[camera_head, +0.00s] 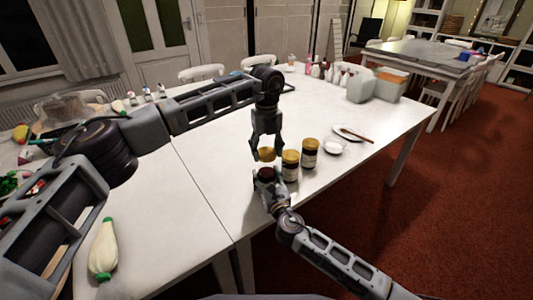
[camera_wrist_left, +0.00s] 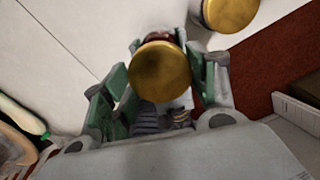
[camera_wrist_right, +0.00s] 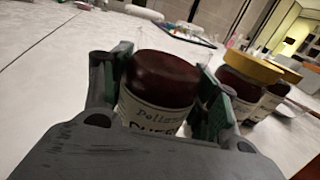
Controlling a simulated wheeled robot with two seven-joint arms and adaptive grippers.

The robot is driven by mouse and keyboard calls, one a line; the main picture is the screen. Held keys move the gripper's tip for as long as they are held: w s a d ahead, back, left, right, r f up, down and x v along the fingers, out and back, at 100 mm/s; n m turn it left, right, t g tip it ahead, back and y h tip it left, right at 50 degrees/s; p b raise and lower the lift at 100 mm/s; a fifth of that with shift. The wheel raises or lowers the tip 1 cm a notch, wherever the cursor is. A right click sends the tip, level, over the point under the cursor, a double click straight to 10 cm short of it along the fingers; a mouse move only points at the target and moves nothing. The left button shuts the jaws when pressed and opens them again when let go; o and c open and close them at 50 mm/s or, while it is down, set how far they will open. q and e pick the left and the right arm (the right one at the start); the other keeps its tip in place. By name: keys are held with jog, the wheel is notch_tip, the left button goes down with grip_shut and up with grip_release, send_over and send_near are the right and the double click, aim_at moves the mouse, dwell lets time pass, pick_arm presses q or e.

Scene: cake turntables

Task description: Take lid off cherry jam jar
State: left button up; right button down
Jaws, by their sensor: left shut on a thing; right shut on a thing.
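The cherry jam jar (camera_wrist_right: 158,105) is in the right wrist view, with dark red jam showing and a pale label on its front. My right gripper (camera_head: 268,186) is shut around its sides. The jar's dark open top (camera_head: 265,174) shows in the head view. My left gripper (camera_head: 266,150) points down above the jar and is shut on a round gold lid (camera_wrist_left: 160,72). The lid (camera_head: 267,154) is apart from the jar, a little above it. In the left wrist view the lid hides most of the jar.
Two jars with gold lids, one nearer (camera_head: 290,166) and one farther (camera_head: 309,153), stand close to the right of the held jar. A piping bag (camera_head: 103,250) lies front left. The table's middle left is clear.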

jog(key=shift+c, duration=1.7)
grip_release()
jog(key=shift+s, duration=0.1)
jog(key=v, duration=1.1)
jog(key=shift+s+d, duration=0.15)
jog(key=shift+s, duration=0.25)
